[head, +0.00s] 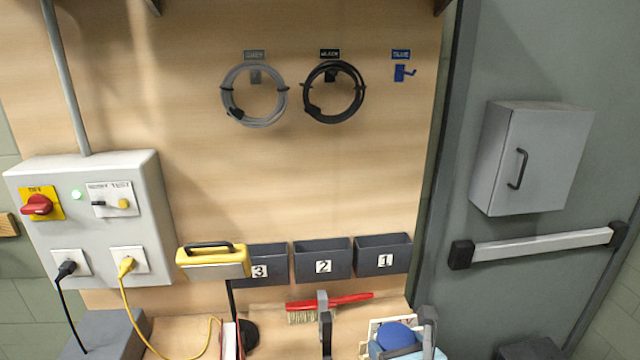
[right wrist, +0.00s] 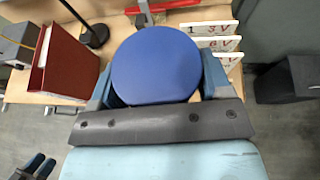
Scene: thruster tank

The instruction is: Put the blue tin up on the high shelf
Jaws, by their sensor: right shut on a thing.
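The blue tin (head: 397,335) is at the bottom edge of the head view, its round blue top showing. My right gripper (head: 402,341) is shut on it. In the right wrist view, the tin (right wrist: 156,65) sits between the two blue-grey fingers of my right gripper (right wrist: 158,85), above the bench. Its lower part is hidden. The high shelf itself is out of view; only dark pieces that may be its brackets show at the head view's top edge. Two dark blue finger-like tips, probably my left gripper (right wrist: 38,165), show low left in the right wrist view.
A red binder (right wrist: 68,62), a black round base (right wrist: 95,36) and upright white lettered cards (right wrist: 212,45) stand around the tin. A red brush (head: 345,300), wall bins (head: 323,260) and a grey door cabinet (head: 535,158) are beyond. The upper wall between the hung cables (head: 334,91) and top edge is clear.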

